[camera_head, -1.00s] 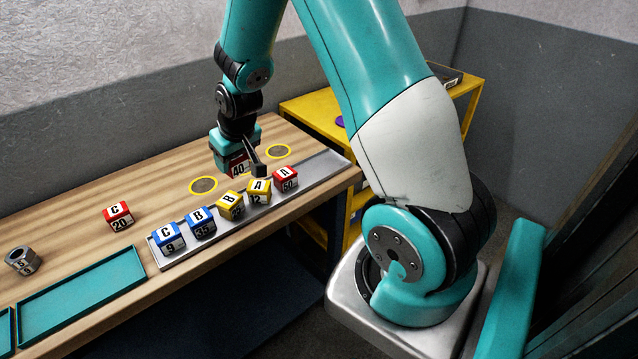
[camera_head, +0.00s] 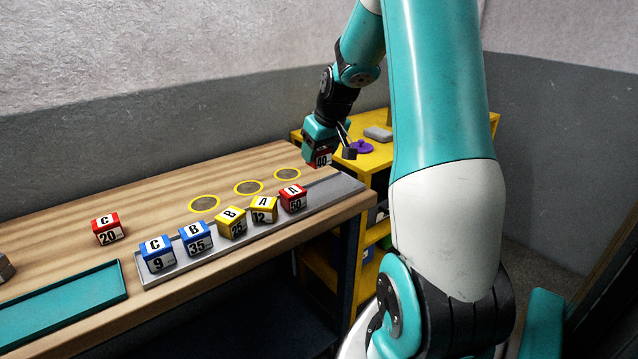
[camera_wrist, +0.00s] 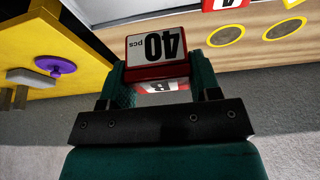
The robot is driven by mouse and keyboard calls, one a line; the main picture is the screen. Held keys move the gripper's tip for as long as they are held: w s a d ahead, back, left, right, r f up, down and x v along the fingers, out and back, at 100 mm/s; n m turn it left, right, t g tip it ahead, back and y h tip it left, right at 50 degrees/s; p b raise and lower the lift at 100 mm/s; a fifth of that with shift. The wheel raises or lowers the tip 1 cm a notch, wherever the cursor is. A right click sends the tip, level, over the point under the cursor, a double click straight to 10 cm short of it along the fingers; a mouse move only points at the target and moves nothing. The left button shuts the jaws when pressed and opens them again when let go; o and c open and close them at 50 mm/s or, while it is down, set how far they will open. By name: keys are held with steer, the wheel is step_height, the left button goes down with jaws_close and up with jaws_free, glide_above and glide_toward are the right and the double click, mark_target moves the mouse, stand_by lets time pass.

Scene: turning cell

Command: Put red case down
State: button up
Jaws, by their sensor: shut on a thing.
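My gripper (camera_wrist: 160,88) is shut on the red case (camera_wrist: 157,48), which carries a white label reading 40 pcs. In the head view the red case (camera_head: 322,160) shows below my gripper (camera_head: 322,150), at the far right end of the wooden table (camera_head: 150,188). It is held up near the gap between the table and the yellow shelf. A second red case marked A 50 (camera_head: 293,198) stands at the right of the row on the grey tray (camera_head: 340,190). Another red case marked C 20 (camera_head: 108,229) stands alone on the table at left.
Blue cases (camera_head: 158,254) and yellow cases (camera_head: 231,222) fill the tray's left and middle. Yellow-ringed discs (camera_head: 248,188) lie bare behind it. A teal tray (camera_head: 65,308) is at front left. The yellow shelf (camera_head: 385,155) bears a purple piece (camera_head: 360,147) and a grey block (camera_head: 378,133).

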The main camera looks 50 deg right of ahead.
step_height(320, 180, down, 9)
steer(key=shift+r, duration=0.2)
stand_by(0.3)
steer(key=o, duration=0.6)
steer(key=shift+f, duration=0.2)
steer(key=shift+c, duration=0.2)
steer(key=shift+o, duration=0.8)
steer(key=shift+r, duration=0.15)
